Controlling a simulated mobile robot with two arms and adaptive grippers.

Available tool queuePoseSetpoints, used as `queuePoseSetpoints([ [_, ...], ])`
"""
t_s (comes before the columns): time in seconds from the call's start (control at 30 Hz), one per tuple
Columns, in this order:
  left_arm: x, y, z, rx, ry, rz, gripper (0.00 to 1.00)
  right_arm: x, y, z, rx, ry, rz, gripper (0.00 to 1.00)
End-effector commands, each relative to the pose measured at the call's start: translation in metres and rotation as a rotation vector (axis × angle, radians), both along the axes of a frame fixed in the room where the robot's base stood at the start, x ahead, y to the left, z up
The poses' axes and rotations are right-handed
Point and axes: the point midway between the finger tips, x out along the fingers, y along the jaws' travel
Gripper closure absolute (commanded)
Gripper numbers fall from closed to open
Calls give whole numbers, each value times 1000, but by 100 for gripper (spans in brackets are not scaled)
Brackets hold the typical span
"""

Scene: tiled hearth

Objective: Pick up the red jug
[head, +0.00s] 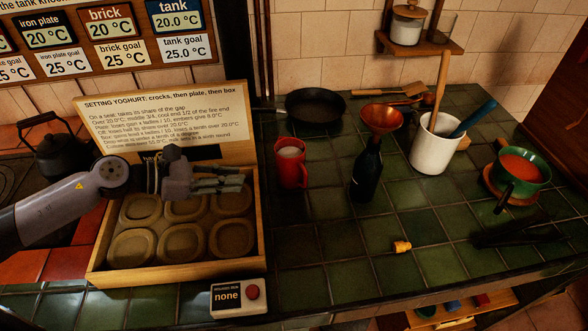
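The red jug (290,165) stands upright on the green tiled counter, right of the wooden box, with something pale inside it. My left gripper (238,179) reaches in from the left above the box, its fingers pointing right toward the jug. A gap separates the fingertips from the jug, and nothing shows between the fingers. The fingers overlap from this angle, so I cannot tell if they are open or shut. My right gripper is not in view.
The wooden box (258,250) has several round-cornered seats and a sign on its raised lid. A dark bottle with a copper funnel (381,118), a white crock (436,150), a black pan (316,105) and a green pot (520,180) stand nearby. Counter in front of the jug is clear.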

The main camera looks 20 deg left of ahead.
Motion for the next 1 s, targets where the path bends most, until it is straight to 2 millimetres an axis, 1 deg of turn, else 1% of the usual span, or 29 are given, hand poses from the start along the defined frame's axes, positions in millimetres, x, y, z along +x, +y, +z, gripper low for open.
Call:
queuePoseSetpoints([
  [0.03, 1, 0, -5, 1, -1, 0, 80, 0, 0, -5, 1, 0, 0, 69],
  [0.17, 5, -5, -4, -3, -2, 2, 80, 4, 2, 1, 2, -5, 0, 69],
  [0.27, 12, -15, -7, -5, -3, 1, 80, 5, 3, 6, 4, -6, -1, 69],
  [0.47, 31, -41, -18, -6, -4, -1, 80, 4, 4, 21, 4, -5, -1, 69],
  [0.7, 57, -76, -38, -4, -1, -1, 80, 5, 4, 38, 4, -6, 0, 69],
  [0.83, 65, -87, -46, -3, -1, 0, 80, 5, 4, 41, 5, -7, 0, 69],
  [1.0, 69, -94, -51, -3, 1, 0, 80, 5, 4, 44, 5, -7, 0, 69],
])
